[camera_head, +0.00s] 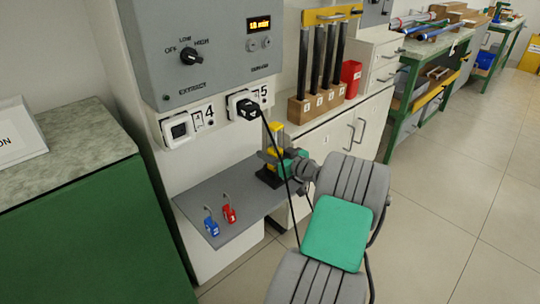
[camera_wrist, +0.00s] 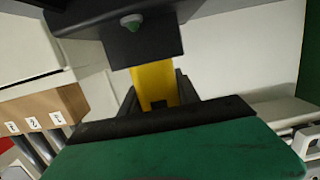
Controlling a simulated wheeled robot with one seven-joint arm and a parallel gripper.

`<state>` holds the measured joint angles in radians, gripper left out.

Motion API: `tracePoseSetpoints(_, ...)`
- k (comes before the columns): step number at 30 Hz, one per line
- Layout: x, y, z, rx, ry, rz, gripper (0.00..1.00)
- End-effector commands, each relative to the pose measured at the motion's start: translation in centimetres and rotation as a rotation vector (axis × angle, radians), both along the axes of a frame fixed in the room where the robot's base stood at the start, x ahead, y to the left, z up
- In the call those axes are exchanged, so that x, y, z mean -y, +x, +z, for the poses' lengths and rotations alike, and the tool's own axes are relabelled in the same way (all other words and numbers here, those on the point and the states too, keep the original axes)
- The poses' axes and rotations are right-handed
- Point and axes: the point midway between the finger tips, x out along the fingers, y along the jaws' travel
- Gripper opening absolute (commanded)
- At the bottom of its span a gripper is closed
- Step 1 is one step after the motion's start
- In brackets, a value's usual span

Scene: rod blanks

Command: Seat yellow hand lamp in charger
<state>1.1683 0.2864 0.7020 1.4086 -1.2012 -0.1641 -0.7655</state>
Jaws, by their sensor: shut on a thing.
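The yellow hand lamp (camera_head: 274,131) is upright above the right part of the grey shelf, partly hidden by my gripper. My gripper (camera_head: 279,156) is shut on it. In the inverted wrist view, the yellow body (camera_wrist: 154,82) shows between my dark fingers (camera_wrist: 158,100). The black charger (camera_head: 269,178) stands on the shelf directly under the lamp. In the wrist view the charger (camera_wrist: 115,42) is at the top, with a small green round spot on it. The lamp's lower end meets or passes behind the charger's edge. I cannot tell whether it is fully seated.
Blue (camera_head: 211,227) and red (camera_head: 229,214) padlocks lie on the grey shelf (camera_head: 190,202). A black plug (camera_head: 248,109) sits in the socket marked 5, its cable hanging beside my arm. Dark rods in a wooden block (camera_head: 318,104) and a red bin (camera_head: 350,78) stand to the right.

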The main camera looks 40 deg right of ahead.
Motion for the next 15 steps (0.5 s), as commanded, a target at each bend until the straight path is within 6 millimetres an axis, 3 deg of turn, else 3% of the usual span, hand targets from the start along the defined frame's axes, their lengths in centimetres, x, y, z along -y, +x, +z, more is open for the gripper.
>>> tracePoseSetpoints(8, 0.05, -0.04, -0.15, 0.003, -0.002, -0.001, 0.00)
tracePoseSetpoints(9, 0.04, -0.05, -0.13, 0.001, -0.001, -0.001, 0.40)
tracePoseSetpoints(15, 0.02, -0.05, -0.03, 0.002, -0.001, 0.000, 0.56)
